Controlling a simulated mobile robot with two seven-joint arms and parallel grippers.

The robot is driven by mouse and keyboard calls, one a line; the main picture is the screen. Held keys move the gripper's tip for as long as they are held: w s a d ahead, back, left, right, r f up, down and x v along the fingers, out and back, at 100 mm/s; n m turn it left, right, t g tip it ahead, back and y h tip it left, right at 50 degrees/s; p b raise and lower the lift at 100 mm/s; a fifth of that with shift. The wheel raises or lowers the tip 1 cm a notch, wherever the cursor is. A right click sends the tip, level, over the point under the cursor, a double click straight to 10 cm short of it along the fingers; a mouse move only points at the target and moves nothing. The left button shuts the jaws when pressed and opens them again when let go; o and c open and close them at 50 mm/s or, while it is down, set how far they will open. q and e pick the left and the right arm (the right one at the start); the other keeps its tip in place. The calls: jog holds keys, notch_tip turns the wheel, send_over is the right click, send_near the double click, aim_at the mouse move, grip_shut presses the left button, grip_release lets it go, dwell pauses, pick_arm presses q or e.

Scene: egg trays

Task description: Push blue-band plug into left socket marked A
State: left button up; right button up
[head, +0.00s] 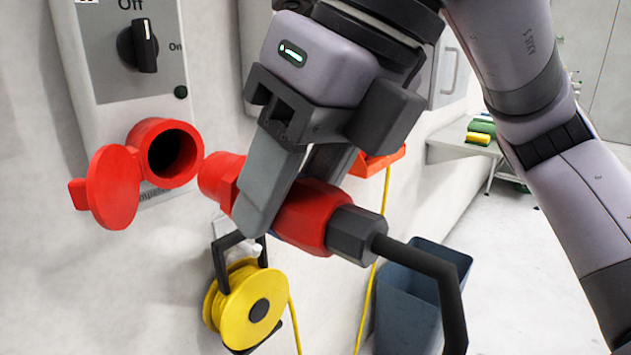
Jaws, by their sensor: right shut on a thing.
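A red plug (298,222) with a dark collar and a black cable arm is held in my right gripper (283,195). The gripper is shut around its red body. The plug's front end points left, towards a red round socket (166,152) on the wall box. A small gap separates the plug's tip from the socket's rim. The socket's red lid (111,188) hangs open to the left, and its dark hole is uncovered. No blue band shows clearly on the plug; the fingers cover part of it. No letter A can be read. My left gripper is not in view.
The grey wall box (88,110) carries a rotary switch (145,45) above the socket. A yellow cable reel (240,310) hangs below. A blue-grey bin (405,310) stands at lower right. A shelf with coloured items (478,138) is behind.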

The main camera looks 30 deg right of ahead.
aim_at(235, 158)
jog(key=w, duration=0.1)
jog(key=w+a+p, duration=0.1)
jog(key=w, duration=0.1)
jog(key=shift+w+a+r, duration=0.15)
jog(key=shift+w+a, duration=0.1)
jog(key=shift+w, duration=0.15)
jog(key=shift+w+a+p, duration=0.25)
jog(key=shift+w+p, duration=0.15)
jog(key=shift+w, duration=0.4)
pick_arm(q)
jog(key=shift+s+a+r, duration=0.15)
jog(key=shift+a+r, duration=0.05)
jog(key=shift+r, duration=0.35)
pick_arm(e)
jog(key=shift+w, duration=0.15)
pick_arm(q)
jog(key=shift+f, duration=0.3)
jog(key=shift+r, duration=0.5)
pick_arm(e)
jog(key=shift+w+a, duration=0.3)
jog(key=shift+w, duration=0.35)
jog(key=shift+w+a, duration=0.25)
jog(key=shift+w, duration=0.4)
pick_arm(q)
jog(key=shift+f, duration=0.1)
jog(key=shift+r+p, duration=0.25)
jog(key=shift+p, duration=0.15)
pick_arm(e)
jog(key=shift+w+a, duration=0.25)
jog(key=shift+w, duration=0.5)
